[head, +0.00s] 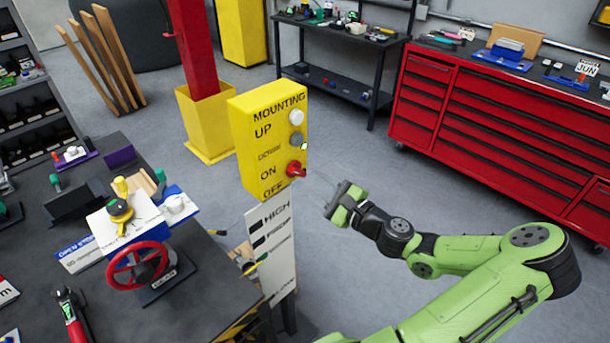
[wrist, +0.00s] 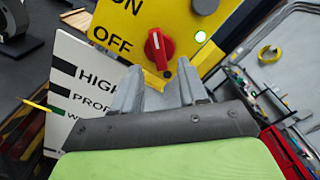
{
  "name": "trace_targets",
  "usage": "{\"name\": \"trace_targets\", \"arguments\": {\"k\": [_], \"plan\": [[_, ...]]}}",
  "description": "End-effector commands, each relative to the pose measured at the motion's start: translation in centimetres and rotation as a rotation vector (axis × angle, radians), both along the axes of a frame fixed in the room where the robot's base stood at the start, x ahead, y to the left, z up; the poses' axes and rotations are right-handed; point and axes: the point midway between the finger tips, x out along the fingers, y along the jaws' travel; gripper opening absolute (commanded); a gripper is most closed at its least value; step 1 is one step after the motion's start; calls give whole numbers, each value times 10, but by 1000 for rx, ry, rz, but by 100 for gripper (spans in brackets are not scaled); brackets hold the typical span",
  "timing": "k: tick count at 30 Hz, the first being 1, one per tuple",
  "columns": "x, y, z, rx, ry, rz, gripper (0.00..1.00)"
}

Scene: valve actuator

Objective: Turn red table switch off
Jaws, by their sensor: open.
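The red switch (head: 295,169) is a rotary knob low on the right face of a yellow control box (head: 262,140), beside the ON and OFF labels. In the wrist view the red knob (wrist: 159,47) shows close up, just past the fingertips, with its white mark tilted toward the upper left. My gripper (head: 338,202) is in front of the box, a little right of and below the knob. In the wrist view my gripper (wrist: 160,82) is open, and nothing shows between its fingers.
A white panel labelled HIGH (head: 270,238) stands below the box. A dark workbench (head: 215,300) with a red handwheel valve (head: 137,264) is at left. A red tool cabinet (head: 490,125) stands at back right. Open floor lies between box and cabinet.

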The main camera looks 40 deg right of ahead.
Motion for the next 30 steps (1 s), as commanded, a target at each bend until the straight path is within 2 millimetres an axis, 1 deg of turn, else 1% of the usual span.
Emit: {"name": "trace_targets", "arguments": {"k": [1, 3, 6, 9, 16, 17, 24, 25, 30], "plan": [[12, 1, 1, -1, 0, 4, 43], [26, 2, 1, -1, -1, 4, 43], [40, 1, 1, 0, 1, 2, 43], [46, 1, 0, -1, 1, 0, 43], [47, 1, 0, -2, 2, -1, 43], [47, 1, 0, -2, 2, -1, 40], [47, 1, 0, -2, 3, 0, 3], [47, 1, 0, -2, 3, 0, 0], [47, 1, -1, -3, 3, 0, 0]]}}
